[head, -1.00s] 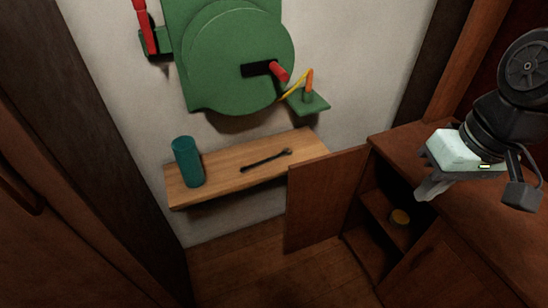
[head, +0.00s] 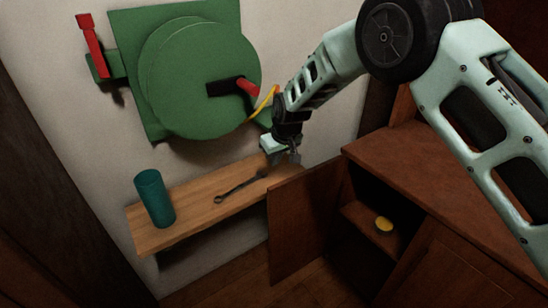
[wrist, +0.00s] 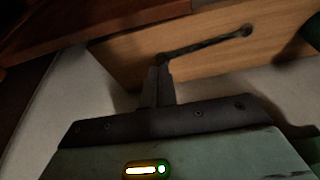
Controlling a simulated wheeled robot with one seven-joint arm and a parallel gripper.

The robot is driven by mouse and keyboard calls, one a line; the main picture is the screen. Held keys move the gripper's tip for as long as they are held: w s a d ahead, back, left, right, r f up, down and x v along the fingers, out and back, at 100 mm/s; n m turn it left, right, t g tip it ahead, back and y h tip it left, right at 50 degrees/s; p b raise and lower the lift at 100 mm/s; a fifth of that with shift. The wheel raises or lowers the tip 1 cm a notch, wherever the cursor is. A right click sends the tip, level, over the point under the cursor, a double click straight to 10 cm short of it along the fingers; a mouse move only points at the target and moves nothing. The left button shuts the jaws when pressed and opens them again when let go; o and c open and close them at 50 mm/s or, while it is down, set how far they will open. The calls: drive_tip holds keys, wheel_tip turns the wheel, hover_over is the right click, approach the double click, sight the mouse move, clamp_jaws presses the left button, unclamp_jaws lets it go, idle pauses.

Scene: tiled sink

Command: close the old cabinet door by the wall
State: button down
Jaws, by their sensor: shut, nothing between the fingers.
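The old cabinet door (head: 305,215) is dark reddish-brown wood and stands open in the head view, swung out to the left of the cabinet (head: 440,185). My gripper (head: 294,160) is shut and empty. It is above the right end of the wall shelf, near the door's top edge and on the door's wall side. I cannot tell if it touches the door. In the wrist view the closed fingers (wrist: 161,72) point toward the wooden shelf, and a reddish-brown wooden piece crosses the upper left.
The wall shelf (head: 190,211) holds a teal cylinder (head: 155,199) and a dark wrench (head: 238,187). A green wheel device (head: 200,80) with a red handle and a yellow part hangs above. Floor shows below the shelf.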

drive_tip(key=x, duration=0.6)
drive_tip(key=shift+f, duration=0.1)
drive_tip(key=shift+s+d+p, duration=0.2)
drive_tip(key=shift+s+d, duration=0.35)
drive_tip(key=shift+s, duration=0.3)
drive_tip(key=shift+s+d+p, duration=0.2)
drive_tip(key=shift+s+d, duration=0.3)
drive_tip(key=shift+s, duration=0.3)
drive_tip(key=shift+d, duration=0.1)
